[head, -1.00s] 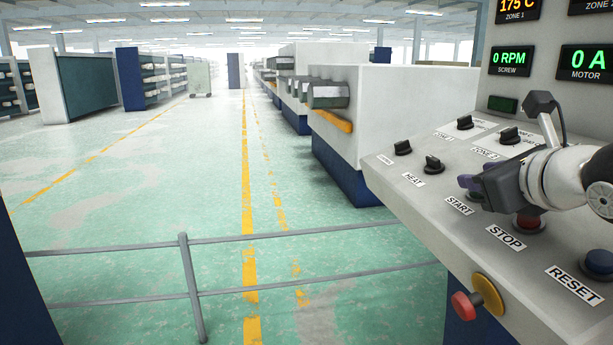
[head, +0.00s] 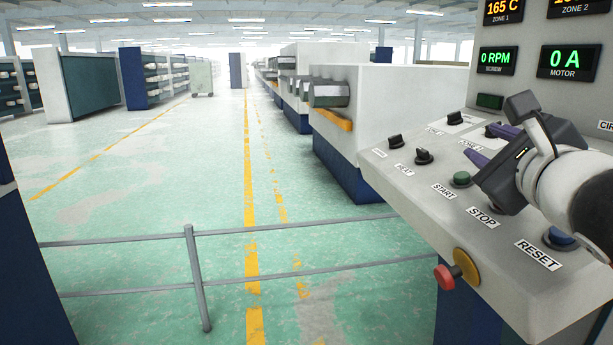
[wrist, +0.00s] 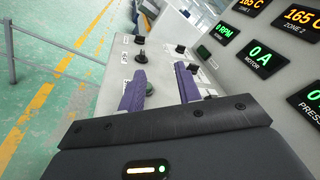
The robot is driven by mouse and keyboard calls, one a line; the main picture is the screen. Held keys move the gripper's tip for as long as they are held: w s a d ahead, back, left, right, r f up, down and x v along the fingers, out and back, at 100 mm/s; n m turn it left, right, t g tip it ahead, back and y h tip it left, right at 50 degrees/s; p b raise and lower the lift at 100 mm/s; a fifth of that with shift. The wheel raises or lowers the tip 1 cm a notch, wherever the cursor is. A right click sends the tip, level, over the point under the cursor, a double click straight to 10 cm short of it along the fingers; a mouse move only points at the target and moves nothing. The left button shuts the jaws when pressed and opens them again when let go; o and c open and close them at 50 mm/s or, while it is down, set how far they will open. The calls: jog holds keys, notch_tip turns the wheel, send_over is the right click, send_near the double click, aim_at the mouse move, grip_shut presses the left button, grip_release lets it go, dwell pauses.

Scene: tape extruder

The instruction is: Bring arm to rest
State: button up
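My gripper (head: 479,143) hangs above the sloped control panel (head: 420,197) on the right of the head view. Its two purple fingers stand apart with nothing between them, also in the wrist view (wrist: 160,84). The green START button (head: 461,179) is just below and left of the fingers. The gripper body and my white arm cover part of the panel, including most of what lies behind the STOP label (head: 482,217). The gripper appears clear of the knobs, though its exact height is hard to tell.
Upright displays (head: 568,62) stand behind. A grey railing (head: 191,260) crosses the floor to the left.

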jog(key=s+a+f+n+y, duration=0.25)
jog(key=a+n+y, duration=0.35)
jog(key=a+n, duration=0.65)
jog(key=s+a+f+n+g+y, duration=0.1)
jog(key=a+f+n+g, duration=0.1)
jog(key=f+n, duration=0.25)
jog(key=s+a+f+n+g, duration=0.1)
jog(key=s+f+n+g, duration=0.1)
jog(key=f+n, duration=0.25)
jog(key=s+d+f+n+g+h, duration=0.2)
jog(key=s+f+g+h, duration=0.1)
jog(key=f, duration=0.7)
jog(key=s+d+f+n+g+h, duration=0.3)
jog(key=s+f+g, duration=0.2)
jog(key=f, duration=0.5)
jog(key=shift+s+d+f+h, duration=0.2)
jog(key=shift+s+d+h, duration=0.05)
jog(key=shift+h, duration=0.05)
